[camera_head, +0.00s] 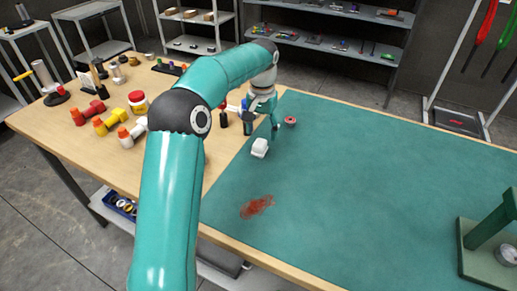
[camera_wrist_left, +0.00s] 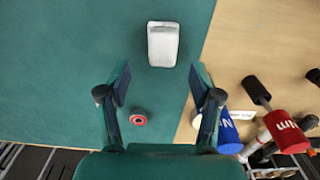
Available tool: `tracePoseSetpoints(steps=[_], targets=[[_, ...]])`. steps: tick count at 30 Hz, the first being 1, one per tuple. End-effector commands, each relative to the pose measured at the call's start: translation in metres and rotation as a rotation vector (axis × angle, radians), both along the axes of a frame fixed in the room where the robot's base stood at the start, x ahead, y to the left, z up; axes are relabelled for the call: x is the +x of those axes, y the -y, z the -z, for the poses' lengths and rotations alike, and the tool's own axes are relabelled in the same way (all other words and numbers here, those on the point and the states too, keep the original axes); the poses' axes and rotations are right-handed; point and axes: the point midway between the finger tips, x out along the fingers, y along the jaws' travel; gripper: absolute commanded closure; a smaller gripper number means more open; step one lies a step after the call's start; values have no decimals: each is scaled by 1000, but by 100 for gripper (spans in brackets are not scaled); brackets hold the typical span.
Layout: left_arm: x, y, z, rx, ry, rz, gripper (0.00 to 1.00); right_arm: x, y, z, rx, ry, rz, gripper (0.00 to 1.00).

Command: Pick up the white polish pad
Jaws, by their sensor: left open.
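The white polish pad (camera_head: 260,147) is a small white block lying on the green mat (camera_head: 380,170), near the mat's left edge. In the left wrist view the pad (camera_wrist_left: 163,44) lies just beyond my left fingertips, roughly in line with the gap between them. My left gripper (camera_head: 262,125) is open and empty, pointing down behind the pad in the head view. The pad appears clear of both fingers. My right gripper is not in view.
A small red round piece (camera_head: 290,121) lies on the mat close to my left gripper. A reddish smear (camera_head: 257,206) marks the mat nearer me. Bottles and tools crowd the wooden tabletop (camera_head: 60,125) at left. A green press (camera_head: 490,240) stands at right; the mid mat is clear.

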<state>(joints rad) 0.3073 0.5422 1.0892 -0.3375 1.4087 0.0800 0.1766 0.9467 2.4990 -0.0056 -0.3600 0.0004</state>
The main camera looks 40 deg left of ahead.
Motion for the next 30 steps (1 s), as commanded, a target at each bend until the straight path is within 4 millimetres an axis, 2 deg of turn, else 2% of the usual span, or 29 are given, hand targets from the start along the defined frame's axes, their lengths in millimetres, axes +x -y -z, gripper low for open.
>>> tracePoseSetpoints(steps=[12,20,23,30], targets=[[-7,-1,48,-1,-3,0,35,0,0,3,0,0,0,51],[-7,-1,51,0,-1,0,35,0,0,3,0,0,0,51],[-7,-1,51,0,-1,0,49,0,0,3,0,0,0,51],[-7,-1,52,-1,-2,0,89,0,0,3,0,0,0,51]])
